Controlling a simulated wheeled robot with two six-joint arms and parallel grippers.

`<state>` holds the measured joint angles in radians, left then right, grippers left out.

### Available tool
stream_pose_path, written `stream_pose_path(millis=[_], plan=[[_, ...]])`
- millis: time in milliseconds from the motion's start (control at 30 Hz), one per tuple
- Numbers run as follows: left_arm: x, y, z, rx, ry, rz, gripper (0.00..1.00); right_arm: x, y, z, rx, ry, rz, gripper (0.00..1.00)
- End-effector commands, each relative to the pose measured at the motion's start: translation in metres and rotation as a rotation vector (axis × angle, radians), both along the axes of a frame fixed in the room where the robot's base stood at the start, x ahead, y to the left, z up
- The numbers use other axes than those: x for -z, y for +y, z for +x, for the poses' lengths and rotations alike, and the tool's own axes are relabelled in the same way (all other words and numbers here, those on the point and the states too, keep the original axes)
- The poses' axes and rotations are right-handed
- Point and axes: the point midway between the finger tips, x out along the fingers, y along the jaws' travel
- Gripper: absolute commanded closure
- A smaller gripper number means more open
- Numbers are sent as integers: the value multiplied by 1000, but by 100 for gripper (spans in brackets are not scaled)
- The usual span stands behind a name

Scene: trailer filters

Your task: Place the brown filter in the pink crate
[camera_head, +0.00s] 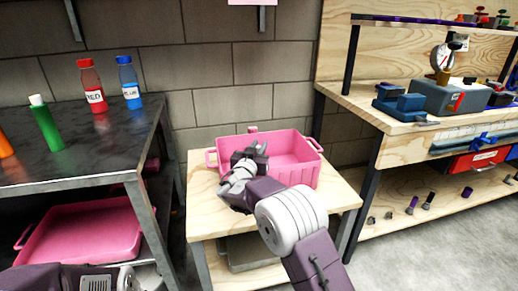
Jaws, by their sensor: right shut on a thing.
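The pink crate (297,160) stands upright on a small wooden table, its open top facing up and a handle at each end. My right gripper (258,150) reaches in over the crate's left part, with its arm coming from the bottom of the picture. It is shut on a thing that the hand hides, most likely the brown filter. I cannot make out the brown filter anywhere else in view. The visible crate floor to the right of the hand looks empty. Only a part of my left arm shows at the bottom left, and its gripper is out of the picture.
A dark metal table (75,165) on the left bears a red bottle (92,88), a blue bottle (129,84) and a green one (46,124). Another pink container (85,235) sits below it. A wooden workbench (400,148) with tools stands at right. Grey floor lies open at lower right.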

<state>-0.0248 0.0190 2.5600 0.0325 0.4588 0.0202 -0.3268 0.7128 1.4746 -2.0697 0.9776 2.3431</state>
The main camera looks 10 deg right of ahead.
Motion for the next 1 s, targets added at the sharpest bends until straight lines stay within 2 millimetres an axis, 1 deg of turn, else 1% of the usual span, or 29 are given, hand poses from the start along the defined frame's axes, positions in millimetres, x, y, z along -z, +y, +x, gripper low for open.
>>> stream_pose_path(millis=[33, 67, 100, 133, 400, 567, 667, 1000], plan=[[3, 0, 0, 0, 0, 0, 0, 2, 0, 0, 0, -1, 0, 100], [2, 0, 0, 0, 0, 0, 0, 1, 0, 0, 0, 0, 1, 74], [2, 0, 0, 0, 0, 0, 0, 0, 0, 0, 0, 0, 1, 63], [1, 0, 0, 0, 0, 0, 0, 0, 0, 0, 0, 0, 1, 58], [1, 0, 0, 0, 0, 0, 0, 0, 0, 0, 0, 0, 0, 58], [-8, 0, 0, 0, 0, 0, 0, -4, 2, -2, -1, 0, -1, 58], [-7, 0, 0, 0, 0, 0, 0, -3, 11, -17, -3, 1, 0, 58], [-16, 0, 0, 0, 0, 0, 0, -4, 43, -78, -3, 0, 0, 58]])
